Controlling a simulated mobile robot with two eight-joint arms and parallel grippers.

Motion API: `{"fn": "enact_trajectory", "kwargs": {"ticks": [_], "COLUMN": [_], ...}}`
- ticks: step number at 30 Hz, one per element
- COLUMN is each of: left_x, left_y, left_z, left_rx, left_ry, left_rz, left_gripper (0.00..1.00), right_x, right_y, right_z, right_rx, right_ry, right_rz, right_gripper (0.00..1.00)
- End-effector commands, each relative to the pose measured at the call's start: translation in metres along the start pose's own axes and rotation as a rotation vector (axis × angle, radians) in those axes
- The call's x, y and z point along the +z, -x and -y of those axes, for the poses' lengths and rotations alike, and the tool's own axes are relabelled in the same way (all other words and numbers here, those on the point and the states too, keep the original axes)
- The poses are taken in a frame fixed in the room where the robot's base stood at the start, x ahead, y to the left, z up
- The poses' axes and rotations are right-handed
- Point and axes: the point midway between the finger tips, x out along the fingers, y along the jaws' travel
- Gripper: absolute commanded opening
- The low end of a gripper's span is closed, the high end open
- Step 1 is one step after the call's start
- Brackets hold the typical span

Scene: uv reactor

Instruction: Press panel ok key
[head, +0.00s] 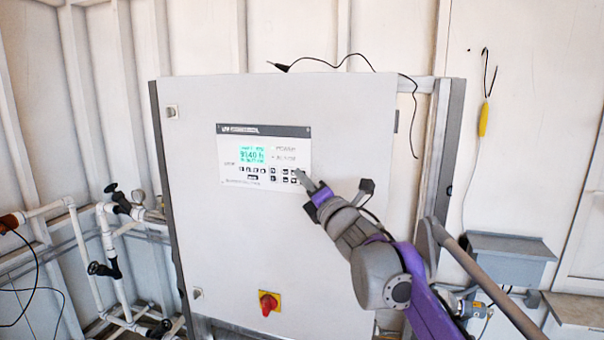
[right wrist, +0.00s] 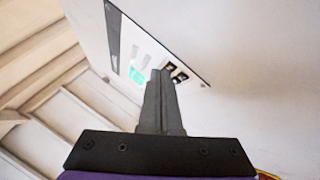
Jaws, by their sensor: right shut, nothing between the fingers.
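The control panel (head: 264,158) is set in the upper middle of a white cabinet door, with a green lit display (head: 251,155) and rows of small dark keys (head: 283,175) below it. My right gripper (head: 303,178) is shut and empty, its tip at the right end of the key rows in the head view. In the right wrist view the shut fingers (right wrist: 158,75) point at the panel (right wrist: 140,50), beside two dark keys (right wrist: 175,72). The fingers hide part of the panel. I cannot tell whether the tip touches a key, nor read the key labels. My left gripper is not in view.
The white cabinet (head: 225,250) has a red knob on a yellow plate (head: 269,302) low on its door. White pipes with black valves (head: 105,268) stand at the left. A grey box (head: 510,258) and a hanging yellow item (head: 484,119) are on the right wall.

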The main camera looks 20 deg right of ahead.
Motion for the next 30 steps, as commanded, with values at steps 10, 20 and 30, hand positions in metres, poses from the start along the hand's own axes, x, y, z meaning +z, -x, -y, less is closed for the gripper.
{"fn": "enact_trajectory", "kwargs": {"ticks": [10,20,30], "left_x": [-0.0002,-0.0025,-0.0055], "left_y": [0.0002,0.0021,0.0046], "left_z": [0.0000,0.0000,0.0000], "left_rx": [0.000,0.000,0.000], "left_ry": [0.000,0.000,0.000], "left_rz": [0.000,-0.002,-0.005], "left_gripper": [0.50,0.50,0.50], "right_x": [0.0002,0.0023,-0.0016], "right_y": [-0.0006,-0.0034,0.0022], "right_z": [0.0009,0.0028,-0.0022], "right_rx": [0.000,0.000,0.001], "right_ry": [0.000,0.000,0.000], "right_rz": [0.000,0.000,-0.001], "right_gripper": [0.00,0.00,0.00]}}
